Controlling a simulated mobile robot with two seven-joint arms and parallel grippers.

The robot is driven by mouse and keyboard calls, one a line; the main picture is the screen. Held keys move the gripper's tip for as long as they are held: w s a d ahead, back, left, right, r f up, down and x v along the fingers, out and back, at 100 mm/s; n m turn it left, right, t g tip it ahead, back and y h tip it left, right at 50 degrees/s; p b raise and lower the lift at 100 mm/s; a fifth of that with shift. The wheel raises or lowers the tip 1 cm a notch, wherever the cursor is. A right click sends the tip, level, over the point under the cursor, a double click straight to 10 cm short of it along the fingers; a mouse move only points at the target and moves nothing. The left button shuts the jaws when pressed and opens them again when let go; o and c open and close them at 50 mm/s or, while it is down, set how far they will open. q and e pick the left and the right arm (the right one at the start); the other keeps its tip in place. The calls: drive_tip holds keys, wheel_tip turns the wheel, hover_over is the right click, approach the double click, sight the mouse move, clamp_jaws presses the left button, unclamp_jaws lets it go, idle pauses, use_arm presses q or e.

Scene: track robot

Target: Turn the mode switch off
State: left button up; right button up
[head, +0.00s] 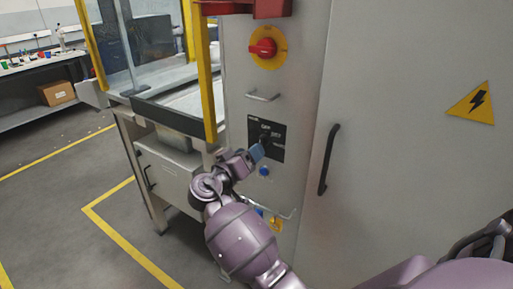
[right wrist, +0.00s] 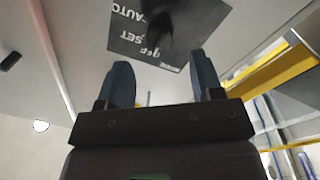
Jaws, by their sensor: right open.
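The mode switch is a dark knob (right wrist: 157,30) on a black plate with white lettering (head: 277,130). The plate sits on the grey cabinet front, under the red rotary switch. In the right wrist view, AUTO, OFF and SET can be read on the plate (right wrist: 190,14). My right gripper (head: 257,152) is in front of the plate's lower left part and partly covers it. In the right wrist view its two blue fingers (right wrist: 164,80) are apart with nothing between them. The knob lies beyond the fingertips, apart from them. The knob's exact pointing is unclear. My left gripper is not in view.
A red rotary switch on yellow (head: 264,48) and a small handle (head: 263,97) are above the plate. A blue button (head: 264,171) is below. A black door handle (head: 328,160) is to the right. A yellow-framed machine (head: 210,75) stands left.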

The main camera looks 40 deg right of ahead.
drive_tip(key=v, duration=0.5)
drive_tip(key=shift+s+a, duration=0.15)
drive_tip(key=shift+a, duration=0.15)
drive_tip(key=w+a+f+n+t+y, duration=0.2)
drive_tip(key=w+a+n+t+y, duration=0.35)
drive_tip(key=n+t+y, duration=0.25)
drive_tip(key=s+a+f+n+y, duration=0.1)
drive_tip(key=s+f+n+y, duration=0.1)
drive_tip(key=s+f+y, duration=0.4)
drive_tip(key=s+d+f+m+g+y, duration=0.1)
drive_tip(key=s+d+f, duration=0.2)
drive_tip(key=s+f, duration=0.7)
drive_tip(key=s+d+f+g+y, duration=0.2)
drive_tip(key=s+f, duration=0.8)
drive_tip(key=s, duration=0.5)
drive_tip(key=shift+s+d+m, duration=0.4)
drive_tip(key=shift+d, duration=0.2)
